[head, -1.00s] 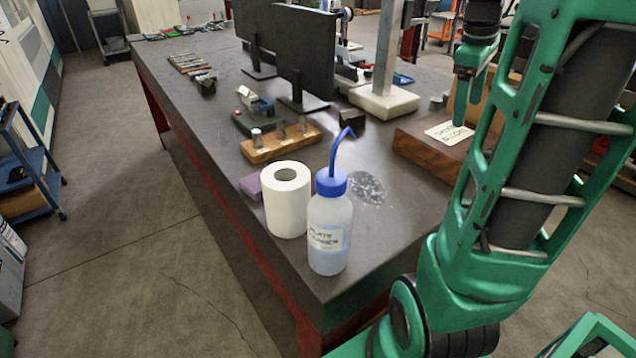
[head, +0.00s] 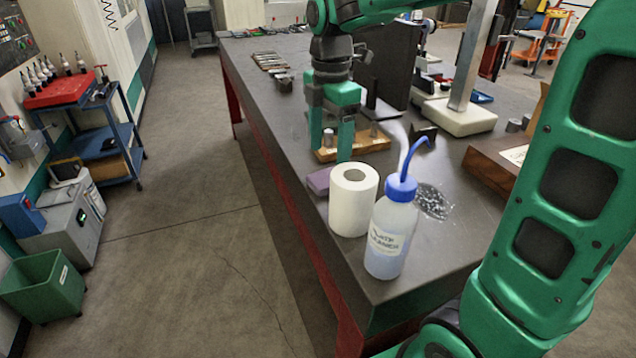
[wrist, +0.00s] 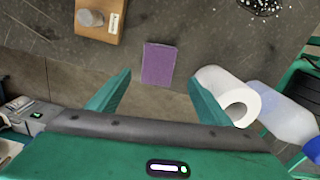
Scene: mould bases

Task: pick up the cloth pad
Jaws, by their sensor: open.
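The cloth pad (wrist: 158,64) is a flat purple rectangle lying on the dark bench top near its edge. In the head view the pad (head: 319,181) shows just left of the white paper roll, which hides part of it. My gripper (head: 331,157) is over the bench, above and close to the pad. In the wrist view my gripper (wrist: 158,88) has its two green fingers wide apart, with the pad beyond them and between their lines. Nothing is between the fingertips.
The paper roll (head: 352,200) stands right beside the pad, with the wash bottle (head: 391,238) next to it. A wooden block (head: 368,144) with metal pins lies behind. A dark monitor (head: 390,65) stands further back.

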